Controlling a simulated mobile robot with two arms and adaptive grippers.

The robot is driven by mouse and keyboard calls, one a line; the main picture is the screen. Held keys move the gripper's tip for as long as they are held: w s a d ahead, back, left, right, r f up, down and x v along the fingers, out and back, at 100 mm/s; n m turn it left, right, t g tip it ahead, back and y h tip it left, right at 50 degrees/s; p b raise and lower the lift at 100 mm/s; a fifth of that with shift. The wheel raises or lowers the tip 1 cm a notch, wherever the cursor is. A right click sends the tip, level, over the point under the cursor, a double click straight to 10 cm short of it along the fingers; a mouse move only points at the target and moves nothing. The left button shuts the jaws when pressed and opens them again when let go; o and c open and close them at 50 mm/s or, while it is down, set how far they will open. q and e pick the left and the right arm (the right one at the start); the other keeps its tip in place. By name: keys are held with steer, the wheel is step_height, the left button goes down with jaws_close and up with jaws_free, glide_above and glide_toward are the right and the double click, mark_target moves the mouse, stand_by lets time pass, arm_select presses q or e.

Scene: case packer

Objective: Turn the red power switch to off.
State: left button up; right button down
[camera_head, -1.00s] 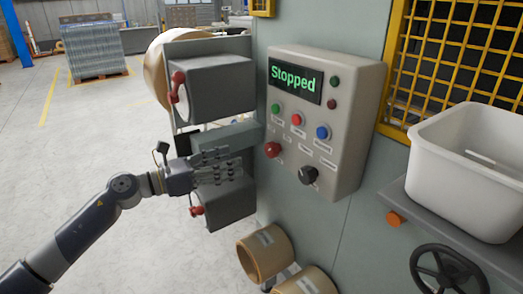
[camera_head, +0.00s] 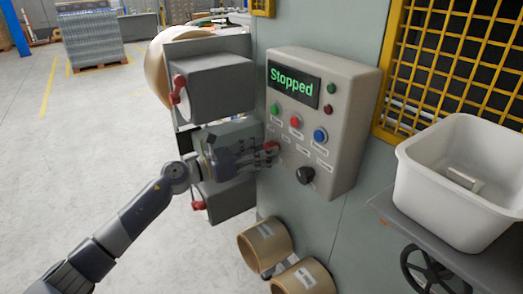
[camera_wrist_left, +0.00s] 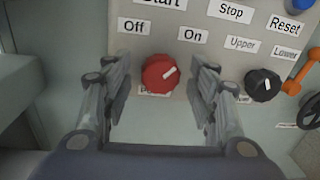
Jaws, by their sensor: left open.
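The red power switch (camera_wrist_left: 160,74) is a round knob with a white pointer on the control panel (camera_head: 345,125). In the left wrist view it sits below the Off label (camera_wrist_left: 134,26) and the On label (camera_wrist_left: 193,34). Its pointer leans up and right, toward On. My left gripper (camera_wrist_left: 162,85) is open, with one finger on each side of the knob; I cannot tell whether they touch it. In the head view the left gripper (camera_head: 270,152) covers the switch. My right gripper is not in view.
A black selector knob (camera_head: 305,174) is right of the switch, and green, red and blue buttons (camera_head: 296,121) are above. The display (camera_head: 294,87) reads Stopped. Grey boxes with red handles (camera_head: 208,87) stand left. A white bin (camera_head: 458,190) is on the right.

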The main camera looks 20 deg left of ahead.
arm_select(q)
steer(key=c, duration=1.1)
steer(key=shift+n, duration=0.3)
steer(key=shift+f+n+t+p, duration=0.2)
steer(key=shift+n+p, duration=0.65)
steer(key=shift+n, duration=1.85)
steer(key=shift+r+n+t+p, duration=0.1)
steer(key=shift+n+t+p, duration=0.5)
steer(key=shift+n, duration=2.1)
steer(key=shift+f+n+p, duration=0.1)
steer(key=shift+n+p, duration=0.95)
steer(key=shift+n, duration=1.65)
steer(key=o, duration=1.1)
